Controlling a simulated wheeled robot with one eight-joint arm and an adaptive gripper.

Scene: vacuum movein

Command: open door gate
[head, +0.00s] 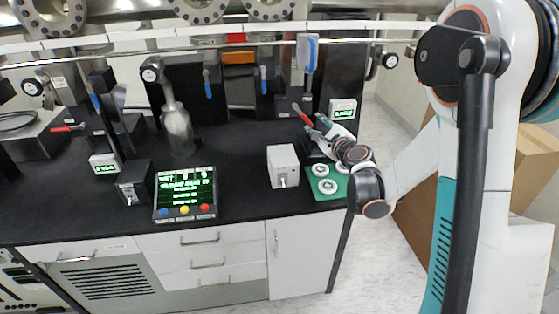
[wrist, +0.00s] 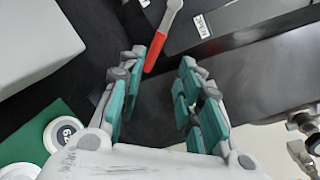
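A red-handled lever (head: 302,114) stands tilted near the right end of the black bench. In the wrist view the lever (wrist: 165,36) has a silver upper part and a red end, close to the tip of the left finger. It lies beside a dark box (wrist: 205,20) with a small white label that I cannot read for certain. My gripper (wrist: 157,85) has its teal-padded fingers apart with nothing between them. In the head view my gripper (head: 322,134) is just below and right of the lever, partly hidden by my wrist. I cannot tell whether a finger touches the lever.
A white box (head: 283,166) and a green mat (head: 318,191) with white discs are left of and below my wrist. A small display (head: 343,109) and blue-handled levers (head: 310,54) stand behind. A screen panel (head: 185,192) is at the bench's middle front.

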